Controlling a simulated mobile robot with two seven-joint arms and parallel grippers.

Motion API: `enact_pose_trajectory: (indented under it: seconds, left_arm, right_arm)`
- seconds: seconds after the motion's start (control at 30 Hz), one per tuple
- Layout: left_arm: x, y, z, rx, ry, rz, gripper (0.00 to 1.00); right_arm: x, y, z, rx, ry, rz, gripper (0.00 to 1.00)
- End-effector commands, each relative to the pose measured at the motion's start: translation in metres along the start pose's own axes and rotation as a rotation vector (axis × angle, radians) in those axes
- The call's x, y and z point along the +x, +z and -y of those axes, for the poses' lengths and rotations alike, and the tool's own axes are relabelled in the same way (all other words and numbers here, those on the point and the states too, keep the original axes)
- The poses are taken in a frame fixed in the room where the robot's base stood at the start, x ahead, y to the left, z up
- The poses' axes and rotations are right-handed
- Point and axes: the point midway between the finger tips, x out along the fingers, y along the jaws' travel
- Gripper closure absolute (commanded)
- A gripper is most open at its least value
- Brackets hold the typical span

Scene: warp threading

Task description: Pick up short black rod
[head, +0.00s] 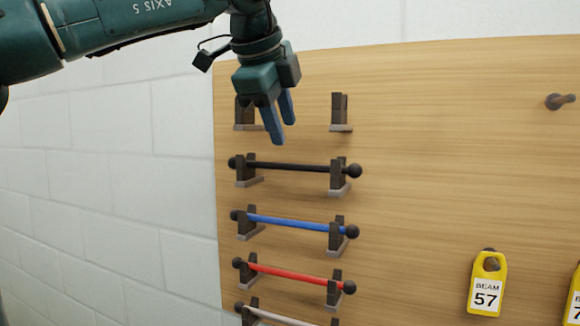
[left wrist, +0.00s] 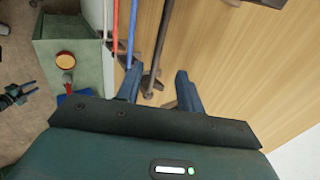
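The short black rod (head: 300,167) lies level across a pair of dark brackets on the wooden board, with a round knob at each end. My left gripper (head: 282,132) is above and in front of it, pointing down, with its blue fingers apart and empty. In the left wrist view the black rod (left wrist: 160,45) shows beyond and between the spread fingers (left wrist: 158,82), not touching them as far as I can see. At the left edge of that view, a small dark shape with bluish prongs looks like my right gripper (left wrist: 20,94); its opening is unclear.
Below the black rod, a blue rod (head: 290,222), a red rod (head: 295,272) and a whitish rod (head: 275,317) rest on similar brackets. The top bracket pair (head: 340,112) is empty. A peg (head: 560,101) and a yellow "BEAM 57" tag (head: 487,284) are at right.

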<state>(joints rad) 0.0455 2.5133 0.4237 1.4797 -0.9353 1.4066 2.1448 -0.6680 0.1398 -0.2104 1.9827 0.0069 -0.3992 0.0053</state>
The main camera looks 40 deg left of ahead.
Motion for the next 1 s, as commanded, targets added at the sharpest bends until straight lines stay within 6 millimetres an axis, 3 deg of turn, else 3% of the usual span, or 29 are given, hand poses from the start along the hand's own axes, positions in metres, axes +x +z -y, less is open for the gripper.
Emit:
enact_pose_trajectory:
  seconds: [0.1, 0.37, 0.6, 0.9, 1.0]
  left_arm:
    - [0.017, 0.000, 0.000, 0.001, 0.002, -0.001, 0.62]
    - [0.037, 0.001, -0.001, 0.002, 0.004, -0.003, 0.62]
    - [0.071, 0.002, -0.004, 0.002, 0.003, -0.002, 0.62]
    - [0.077, 0.002, -0.004, 0.000, -0.001, -0.002, 0.62]
    - [0.077, 0.002, -0.004, 0.001, -0.001, -0.002, 0.70]
  right_arm:
    - [-0.002, -0.002, 0.000, 0.000, 0.000, 0.001, 0.64]
    - [-0.005, -0.007, 0.000, -0.002, 0.000, 0.000, 0.64]
    - [-0.005, -0.015, -0.001, -0.013, 0.002, -0.002, 0.64]
    - [-0.003, -0.008, -0.002, -0.016, 0.001, 0.012, 0.64]
    - [-0.003, -0.008, -0.002, -0.018, 0.001, 0.013, 0.64]
